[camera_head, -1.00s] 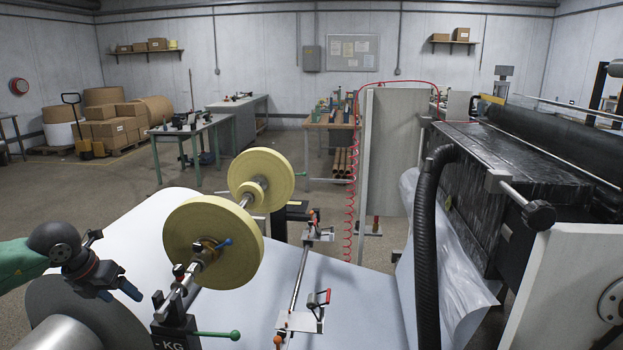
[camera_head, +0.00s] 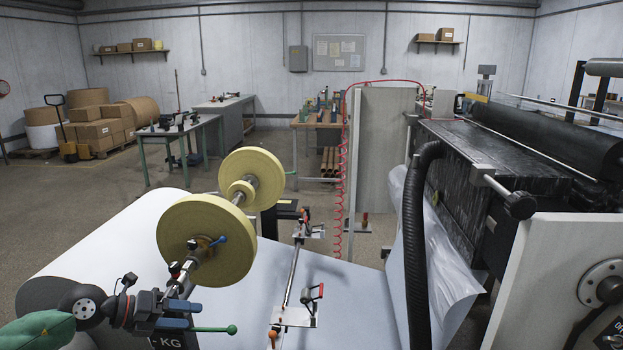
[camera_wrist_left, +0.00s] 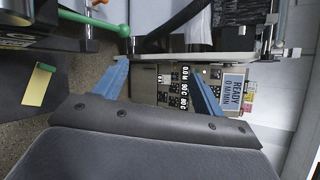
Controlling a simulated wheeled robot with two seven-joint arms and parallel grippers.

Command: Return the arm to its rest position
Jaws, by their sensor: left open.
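My left gripper (camera_head: 188,315) is at the lower left of the head view, at the end of my green-sleeved arm. Its blue fingers point right, in front of the black stand marked "KG" (camera_head: 172,341). In the left wrist view my left gripper (camera_wrist_left: 160,88) has its two blue fingers spread apart with nothing held between them. Beyond the fingers is a control panel (camera_wrist_left: 188,97) with a "READY" display. I cannot tell from the head view whether the fingers touch the stand. My right gripper is not in view.
Two yellow discs (camera_head: 205,250) sit on a shaft behind my left gripper. A lever with a green knob (camera_head: 231,329) sticks out close to the fingers. A large white paper roll (camera_head: 92,250) lies behind the arm. The coating machine (camera_head: 470,185) with a black hose (camera_head: 413,240) fills the right.

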